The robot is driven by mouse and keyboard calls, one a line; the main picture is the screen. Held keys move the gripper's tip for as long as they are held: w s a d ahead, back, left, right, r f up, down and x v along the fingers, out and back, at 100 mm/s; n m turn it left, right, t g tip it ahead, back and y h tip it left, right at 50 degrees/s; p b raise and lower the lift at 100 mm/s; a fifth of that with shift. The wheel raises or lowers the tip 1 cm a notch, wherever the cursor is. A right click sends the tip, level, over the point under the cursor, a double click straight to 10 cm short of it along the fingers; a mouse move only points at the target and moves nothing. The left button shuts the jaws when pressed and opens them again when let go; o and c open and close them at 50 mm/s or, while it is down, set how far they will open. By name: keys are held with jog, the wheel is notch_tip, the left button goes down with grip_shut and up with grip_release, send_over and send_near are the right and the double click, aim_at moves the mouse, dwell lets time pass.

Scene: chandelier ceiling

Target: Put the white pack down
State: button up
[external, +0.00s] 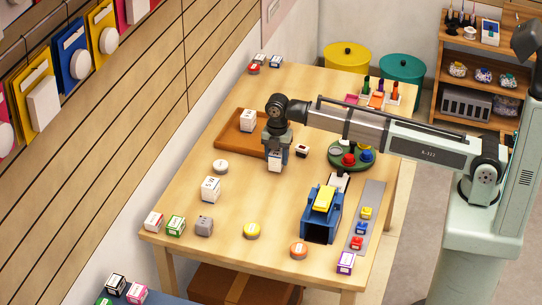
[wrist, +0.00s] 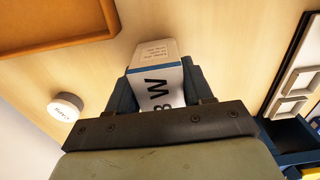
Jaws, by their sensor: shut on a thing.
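My gripper (external: 276,152) is shut on a white pack (external: 275,164) over the middle of the wooden table (external: 225,240). In the wrist view the white pack (wrist: 157,82) sits between the two dark fingers of my gripper (wrist: 155,78). It has a blue stripe and dark letters, with "W" readable. The pack is just in front of the brown tray (external: 225,142), outside it. I cannot tell whether its bottom touches the table. A similar white pack (external: 247,119) stands in the tray, and another white box (external: 210,188) stands on the table to the left.
A round white tin (external: 220,166) lies left of my gripper. A small dark-and-white item (external: 302,150) and a green round tray (external: 352,157) are to the right. A blue holder (external: 321,222) stands front right. Bare table lies in front of my gripper.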

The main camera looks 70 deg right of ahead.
notch_tip(320, 180, up, 8)
jog(key=shift+f, duration=0.25)
jog(key=shift+d+r, duration=0.15)
jog(key=shift+r, duration=0.15)
jog(key=d, duration=0.5)
send_over(257, 140)
jog(key=shift+s+f, duration=0.1)
jog(key=shift+f, duration=4.25)
jog(key=shift+f, duration=0.15)
jog(key=o, duration=1)
jog(key=shift+o, duration=0.2)
